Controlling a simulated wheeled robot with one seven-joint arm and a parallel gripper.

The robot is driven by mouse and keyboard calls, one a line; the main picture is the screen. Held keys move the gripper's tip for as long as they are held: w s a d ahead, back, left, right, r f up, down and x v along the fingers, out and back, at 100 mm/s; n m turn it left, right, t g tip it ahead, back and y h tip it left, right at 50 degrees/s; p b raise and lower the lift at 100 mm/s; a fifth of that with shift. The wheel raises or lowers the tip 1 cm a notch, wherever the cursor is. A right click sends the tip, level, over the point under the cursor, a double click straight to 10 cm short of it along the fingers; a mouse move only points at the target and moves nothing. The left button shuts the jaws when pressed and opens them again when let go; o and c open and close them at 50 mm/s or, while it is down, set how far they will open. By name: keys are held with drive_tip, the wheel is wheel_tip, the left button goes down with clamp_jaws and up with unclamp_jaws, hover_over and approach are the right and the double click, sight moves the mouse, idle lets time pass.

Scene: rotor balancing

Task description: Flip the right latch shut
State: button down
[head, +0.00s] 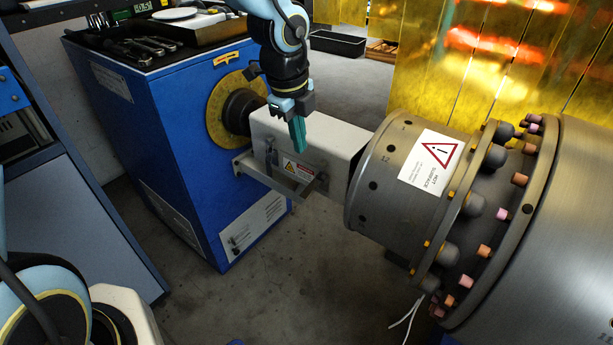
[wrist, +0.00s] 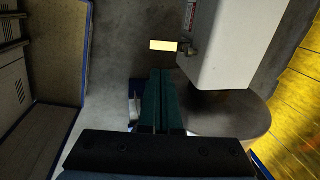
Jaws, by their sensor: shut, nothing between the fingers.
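A white guard cover (head: 345,143) spans between the blue cabinet and the big grey rotor. The left latch (head: 270,158) stands upright against the cover's front face. The right latch (head: 317,183) looks like a small dark lever low on the cover's right part, angled away from the face. In the wrist view a small dark latch fitting (wrist: 187,49) shows at the cover's corner, with a pale plate beside it. My gripper (head: 299,150) is shut and empty, in front of the cover above the right latch. In the wrist view its green fingers (wrist: 161,72) lie together, apart from the fitting.
A grey rail (head: 262,180) runs along the cover's lower front. The blue cabinet (head: 185,150) with tools on top stands left. The grey rotor (head: 385,185), with a hot-surface label and studs, stands right. Open floor (head: 290,270) lies in front.

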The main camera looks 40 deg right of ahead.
sight(307, 190)
drive_tip(key=f, duration=0.4)
drive_tip(key=d+f, duration=0.1)
drive_tip(key=f, duration=0.4)
drive_tip(key=d+f, duration=0.1)
drive_tip(key=f, duration=0.3)
drive_tip(key=shift+w+d+f+b, duration=0.2)
drive_tip(key=shift+w+f+b, duration=0.15)
drive_tip(key=shift+b, duration=0.05)
drive_tip(key=shift+f+b, duration=0.15)
drive_tip(key=shift+b, duration=0.2)
